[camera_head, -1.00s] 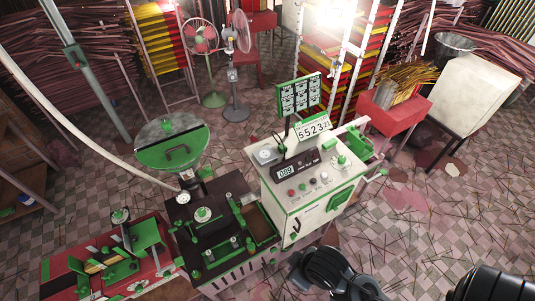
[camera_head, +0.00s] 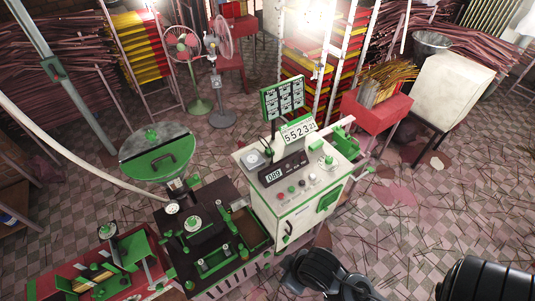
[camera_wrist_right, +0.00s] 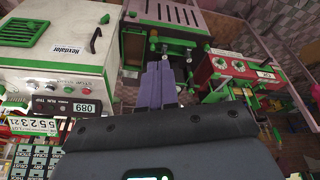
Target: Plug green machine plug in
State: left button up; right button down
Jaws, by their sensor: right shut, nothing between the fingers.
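The white cabinet machine with green trim (camera_head: 290,215) stands in the middle of the head view, with a display, knobs and a counter on top. It also shows upside down in the right wrist view (camera_wrist_right: 50,45). A dark and green extruder machine (camera_head: 215,255) with a green-lidded hopper (camera_head: 160,155) stands left of it. I cannot make out a green plug or its socket in either view. My right gripper (camera_wrist_right: 160,85) shows in the right wrist view, its fingers together and empty, pointing toward the machines. My left gripper is not in view.
A red and green machine (camera_head: 105,270) sits at the lower left. A pole with a small green box (camera_head: 52,68) and a pale hose or cable (camera_head: 70,155) are at the left. Fans (camera_head: 215,75) and racks stand behind. The tiled floor at right is littered with sticks.

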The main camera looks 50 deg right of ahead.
jog(key=shift+d, duration=0.15)
jog(key=c, duration=0.9)
grip_release()
jog(key=o, duration=0.3)
jog(key=shift+w, duration=0.1)
